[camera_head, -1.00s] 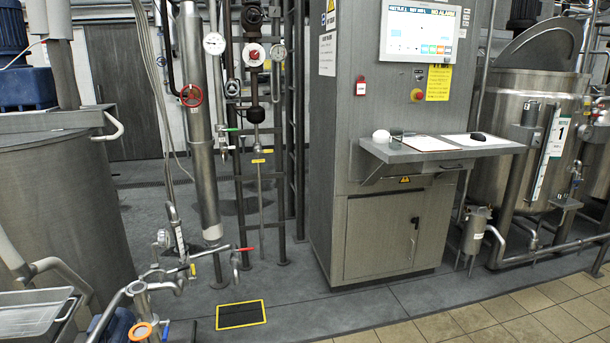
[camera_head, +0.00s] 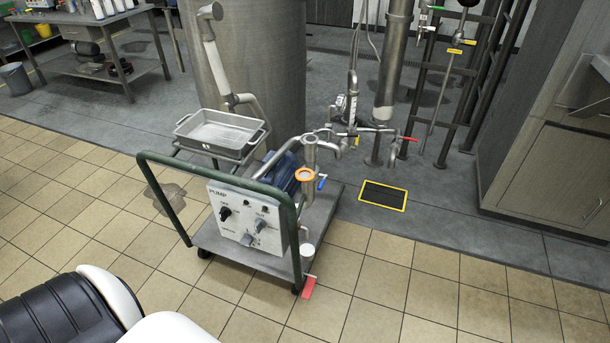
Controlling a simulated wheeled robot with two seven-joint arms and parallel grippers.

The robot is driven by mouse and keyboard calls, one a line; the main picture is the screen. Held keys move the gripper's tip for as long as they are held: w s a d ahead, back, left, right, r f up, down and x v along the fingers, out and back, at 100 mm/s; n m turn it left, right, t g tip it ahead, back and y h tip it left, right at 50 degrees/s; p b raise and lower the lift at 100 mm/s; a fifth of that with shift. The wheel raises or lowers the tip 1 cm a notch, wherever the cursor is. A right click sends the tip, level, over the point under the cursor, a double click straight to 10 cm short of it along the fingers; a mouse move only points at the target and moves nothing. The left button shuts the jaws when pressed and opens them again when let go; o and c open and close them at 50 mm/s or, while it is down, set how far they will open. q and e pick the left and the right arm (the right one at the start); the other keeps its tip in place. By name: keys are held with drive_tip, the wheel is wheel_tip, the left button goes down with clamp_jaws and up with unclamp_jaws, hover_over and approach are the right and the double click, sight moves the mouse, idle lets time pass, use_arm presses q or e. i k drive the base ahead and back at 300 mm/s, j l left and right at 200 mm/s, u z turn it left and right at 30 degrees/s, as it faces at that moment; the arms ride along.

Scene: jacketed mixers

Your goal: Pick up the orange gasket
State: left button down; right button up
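The orange gasket (camera_head: 305,174) is a small ring with a pale centre. It sits on top of an upright steel pipe (camera_head: 310,153) on the pump cart (camera_head: 240,250), near the middle of the head view. Neither of my grippers shows in the view. Only a black and white part of my own body is at the lower left, well in front of the cart and apart from the gasket.
A red piece (camera_head: 309,288) lies by the cart's front corner. A black floor grate (camera_head: 383,195) is to the right. Tiled floor is clear in front.

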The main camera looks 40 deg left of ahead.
sight(311, 173)
drive_tip(key=i+j+u, duration=0.35)
drive_tip(key=i+j, duration=0.4)
drive_tip(key=i, duration=0.05)
